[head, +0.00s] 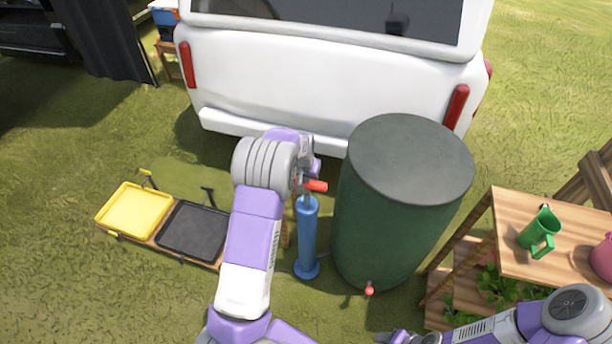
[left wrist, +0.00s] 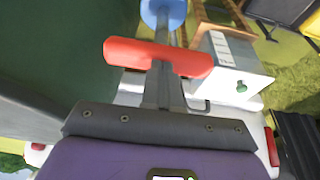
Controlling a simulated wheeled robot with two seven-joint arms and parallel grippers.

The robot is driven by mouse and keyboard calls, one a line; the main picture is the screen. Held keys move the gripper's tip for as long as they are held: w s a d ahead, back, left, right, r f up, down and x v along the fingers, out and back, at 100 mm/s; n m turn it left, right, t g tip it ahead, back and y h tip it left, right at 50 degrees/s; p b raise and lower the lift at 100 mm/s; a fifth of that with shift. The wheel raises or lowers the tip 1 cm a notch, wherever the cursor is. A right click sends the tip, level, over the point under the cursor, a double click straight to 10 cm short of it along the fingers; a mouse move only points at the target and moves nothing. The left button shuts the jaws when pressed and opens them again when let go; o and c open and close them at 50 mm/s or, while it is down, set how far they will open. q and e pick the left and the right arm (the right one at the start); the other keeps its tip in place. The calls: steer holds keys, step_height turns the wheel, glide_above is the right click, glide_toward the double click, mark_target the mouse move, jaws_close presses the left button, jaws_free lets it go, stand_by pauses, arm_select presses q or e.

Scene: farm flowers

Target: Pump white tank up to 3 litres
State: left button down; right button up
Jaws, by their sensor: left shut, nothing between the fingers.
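A blue upright pump (head: 307,240) stands on the grass. Its red crossbar handle (head: 316,185) is at the top, just above the blue body. My left gripper (head: 301,180) is shut at the handle, with nothing between its fingers. In the left wrist view the red handle (left wrist: 150,56) crosses right at the fingertips of the left gripper (left wrist: 163,85); I cannot tell if they touch. The white tank (left wrist: 240,85), a box with marks on one face and a green spot, shows there to the right of the handle. In the head view my left arm hides the tank.
A large dark green barrel (head: 395,225) with a red tap stands right beside the pump. A white van (head: 330,75) is behind. Yellow (head: 133,210) and black (head: 192,231) trays lie left. A wooden shelf (head: 510,265) with a green jug (head: 541,232) stands right.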

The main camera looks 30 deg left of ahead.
arm_select(q)
steer(key=shift+f, duration=0.15)
step_height(320, 180, down, 10)
steer(key=b, duration=0.5)
steer(key=shift+s+r, duration=0.1)
steer(key=shift+r, duration=0.1)
steer(key=shift+s+d, duration=0.1)
steer(key=shift+r, duration=0.15)
steer(key=shift+r+p, duration=0.35)
step_height(320, 180, up, 5)
steer(key=p, duration=0.3)
steer(key=shift+f, duration=0.1)
steer(key=p+v, duration=0.2)
steer(key=v, duration=0.6)
steer(key=shift+r, duration=0.4)
